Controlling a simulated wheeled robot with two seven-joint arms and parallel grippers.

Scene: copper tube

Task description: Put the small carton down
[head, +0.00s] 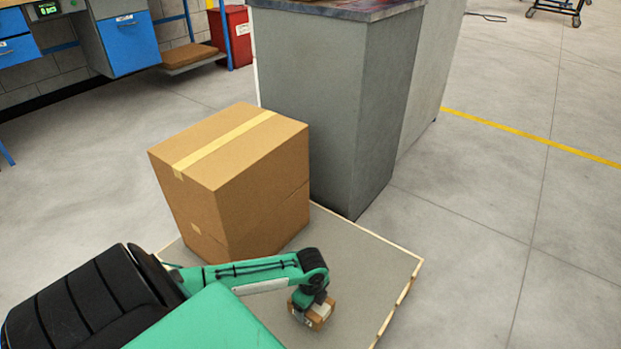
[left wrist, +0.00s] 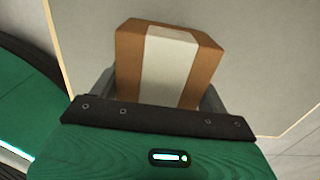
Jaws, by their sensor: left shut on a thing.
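The small carton (head: 319,316) is brown with a pale band across it. My left gripper (head: 311,307) is shut on it, over the grey platform (head: 372,262) with a light wooden rim. In the left wrist view the small carton (left wrist: 140,62) sits between the two dark fingers of my left gripper (left wrist: 158,92), the pale band facing the camera. I cannot tell whether its underside touches the platform. My right gripper is not in view.
A large taped cardboard box (head: 240,180) stands on the platform, left of and behind the small carton. A tall grey cabinet (head: 335,110) stands behind. The platform's right part is bare. Open concrete floor (head: 480,240) lies to the right.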

